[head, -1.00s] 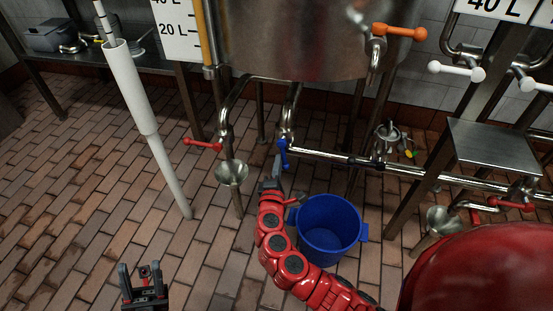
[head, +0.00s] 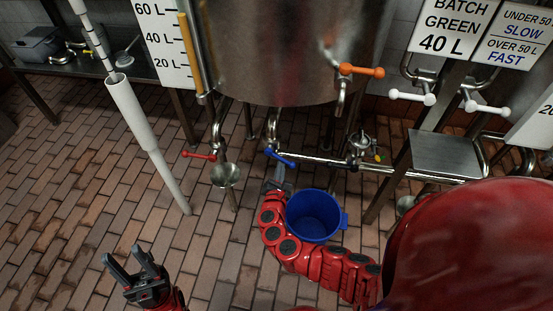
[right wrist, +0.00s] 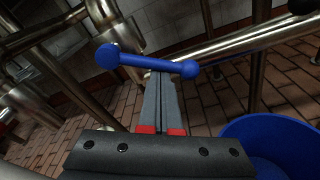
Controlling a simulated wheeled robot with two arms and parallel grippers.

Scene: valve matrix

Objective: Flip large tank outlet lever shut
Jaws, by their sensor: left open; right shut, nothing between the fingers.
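The large steel tank (head: 290,50) stands at the back centre of the head view. A blue lever (head: 280,158) sits on the pipework below it, slanting down to the right. In the right wrist view the blue lever (right wrist: 148,62) lies nearly level, with a round knob at each end. My right gripper (head: 280,169) is shut and empty just below the lever. In the right wrist view its fingertips (right wrist: 160,76) are at the bar's right half; contact is hard to tell. My left gripper (head: 126,254) is open and empty, low at the left, away from the valves.
A blue bucket (head: 313,216) stands on the floor beside my right arm. A red lever (head: 198,155) and a funnel (head: 225,175) are left of the blue lever. An orange lever (head: 361,71) and white levers (head: 411,96) are at the right. The left floor is mostly clear.

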